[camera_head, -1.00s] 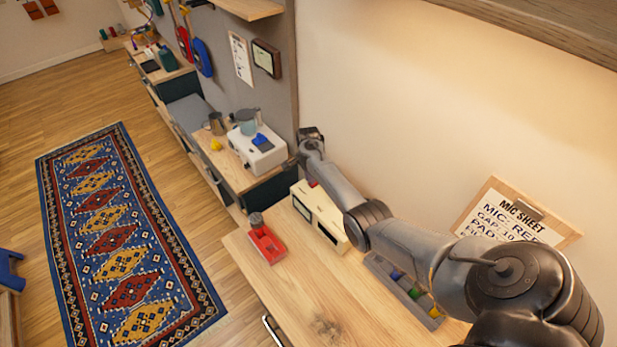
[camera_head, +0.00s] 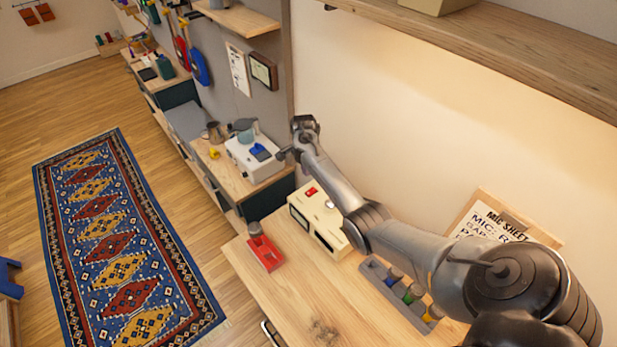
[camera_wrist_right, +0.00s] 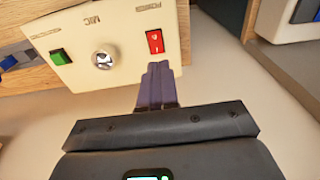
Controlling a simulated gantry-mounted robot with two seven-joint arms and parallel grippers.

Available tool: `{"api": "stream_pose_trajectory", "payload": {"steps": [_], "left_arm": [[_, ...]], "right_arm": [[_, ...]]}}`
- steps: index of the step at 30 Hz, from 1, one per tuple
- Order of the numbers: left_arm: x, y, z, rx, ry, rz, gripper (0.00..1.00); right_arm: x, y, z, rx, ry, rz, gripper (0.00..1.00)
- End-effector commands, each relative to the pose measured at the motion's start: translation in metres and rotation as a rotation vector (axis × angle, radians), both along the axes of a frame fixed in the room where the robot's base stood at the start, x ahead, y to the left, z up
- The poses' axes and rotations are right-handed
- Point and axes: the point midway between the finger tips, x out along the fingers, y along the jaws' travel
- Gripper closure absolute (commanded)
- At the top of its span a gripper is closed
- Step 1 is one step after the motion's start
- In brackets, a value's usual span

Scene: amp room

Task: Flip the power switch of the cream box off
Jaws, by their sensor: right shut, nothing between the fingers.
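The cream box (camera_head: 316,208) stands on the wooden bench by the wall. Its red power switch (camera_head: 311,191) is on the top near the far end. In the right wrist view the cream panel (camera_wrist_right: 125,28) shows the red rocker switch (camera_wrist_right: 155,42), a silver knob (camera_wrist_right: 103,57) and a green switch (camera_wrist_right: 59,57). I cannot tell which way the red rocker is tilted. My right gripper (camera_head: 284,154) is shut and empty, beyond and above the box's far end. In the right wrist view its fingertips (camera_wrist_right: 158,68) appear just below the red switch; contact is not clear. My left gripper is out of view.
A red pedal-like box (camera_head: 264,251) stands left of the cream box, and a grey tray (camera_head: 385,288) with coloured pieces lies nearer. A white machine (camera_head: 250,158) sits on the counter beyond. A wooden shelf (camera_head: 500,55) overhangs the wall.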

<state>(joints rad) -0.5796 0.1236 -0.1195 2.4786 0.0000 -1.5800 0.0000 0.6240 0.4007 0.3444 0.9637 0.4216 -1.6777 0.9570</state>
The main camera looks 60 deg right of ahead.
Motion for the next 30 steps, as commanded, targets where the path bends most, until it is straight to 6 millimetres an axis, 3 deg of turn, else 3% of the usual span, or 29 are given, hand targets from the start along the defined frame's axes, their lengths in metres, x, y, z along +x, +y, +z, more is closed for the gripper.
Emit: {"api": "stream_pose_trajectory", "payload": {"steps": [3, 10, 30], "left_arm": [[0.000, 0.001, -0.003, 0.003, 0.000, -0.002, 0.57], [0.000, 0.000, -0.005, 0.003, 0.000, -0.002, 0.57], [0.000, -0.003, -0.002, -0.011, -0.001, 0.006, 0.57]], "right_arm": [[0.001, 0.000, 0.018, -0.003, -0.002, 0.001, 1.00], [0.001, 0.002, 0.036, -0.001, -0.002, 0.000, 1.00], [-0.001, 0.009, 0.034, -0.020, 0.006, 0.056, 1.00]]}}
